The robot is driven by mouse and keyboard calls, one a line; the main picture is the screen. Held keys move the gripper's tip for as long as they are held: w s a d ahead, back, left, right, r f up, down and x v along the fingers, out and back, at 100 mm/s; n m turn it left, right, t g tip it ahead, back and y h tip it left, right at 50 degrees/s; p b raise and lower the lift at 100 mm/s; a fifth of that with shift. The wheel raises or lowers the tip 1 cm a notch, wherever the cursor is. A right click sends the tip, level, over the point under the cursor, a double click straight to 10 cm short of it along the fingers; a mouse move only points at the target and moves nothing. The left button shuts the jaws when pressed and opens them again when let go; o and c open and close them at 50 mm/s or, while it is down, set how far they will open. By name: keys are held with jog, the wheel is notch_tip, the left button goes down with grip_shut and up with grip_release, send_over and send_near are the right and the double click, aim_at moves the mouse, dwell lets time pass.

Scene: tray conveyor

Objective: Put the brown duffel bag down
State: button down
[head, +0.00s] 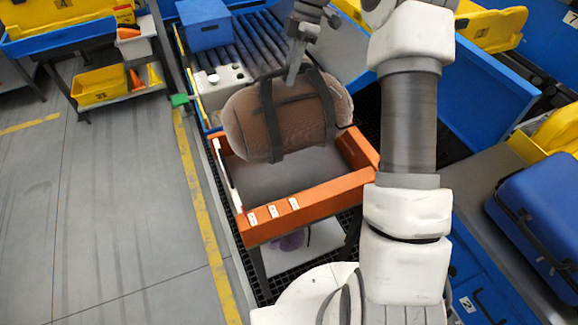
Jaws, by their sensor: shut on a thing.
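The brown duffel bag (295,116) hangs in the middle of the head view, with dark straps around its body. My gripper (292,78) is at the top of the bag, shut on it. The bag appears held above an orange-rimmed tray (312,200) with a grey floor, covering the tray's far part from view. I cannot tell whether the bag's underside touches the tray. The fingertips are small and partly lost against the straps.
A roller conveyor (255,42) lies behind the bag, with a blue box (205,24) on it. A blue suitcase (540,215) lies at the right. Yellow bins (99,86) stand on a shelf at the left. The grey floor (95,215) at left is clear.

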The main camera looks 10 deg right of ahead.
aim_at(289, 92)
jog(key=shift+w+r, duration=0.2)
jog(key=shift+w, duration=0.05)
jog(key=shift+w+f+b, duration=0.15)
jog(key=shift+f+b, duration=0.1)
jog(key=shift+f, duration=0.25)
jog(key=shift+w+f+b, duration=0.15)
jog(key=shift+f+b, duration=0.1)
jog(key=shift+f, duration=0.25)
notch_tip(289, 92, down, 5)
jog(key=shift+s+f+b, duration=0.1)
jog(key=shift+b, duration=0.9)
jog(key=shift+f+p, duration=0.45)
jog(key=shift+f, duration=4.6)
jog(key=c, duration=0.8)
grip_release()
jog(key=shift+s+f, duration=0.1)
